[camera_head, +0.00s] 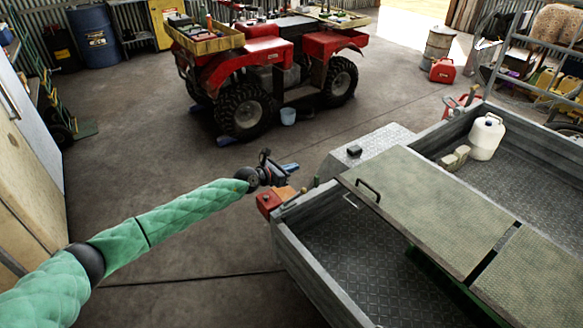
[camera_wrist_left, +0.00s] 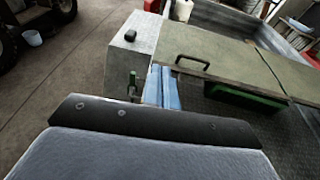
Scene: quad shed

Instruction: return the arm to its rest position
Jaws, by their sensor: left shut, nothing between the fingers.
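My left arm (camera_head: 165,212), in a green padded sleeve, reaches in from the lower left of the head view. Its gripper (camera_head: 289,168) is near the front left corner of the trailer, with blue fingers pointing right. In the left wrist view the blue fingers (camera_wrist_left: 162,88) are side by side and shut, with nothing seen between them. The fingers appear in front of the trailer's grey metal box and beside a green upright piece (camera_wrist_left: 132,83). I cannot tell how high they are above the trailer. My right gripper is not in view.
The grey trailer (camera_head: 296,240) fills the right, with a green-topped board (camera_head: 430,205), a black handle (camera_head: 368,190) and a white jug (camera_head: 487,137). A red quad bike (camera_head: 265,62) stands at the back.

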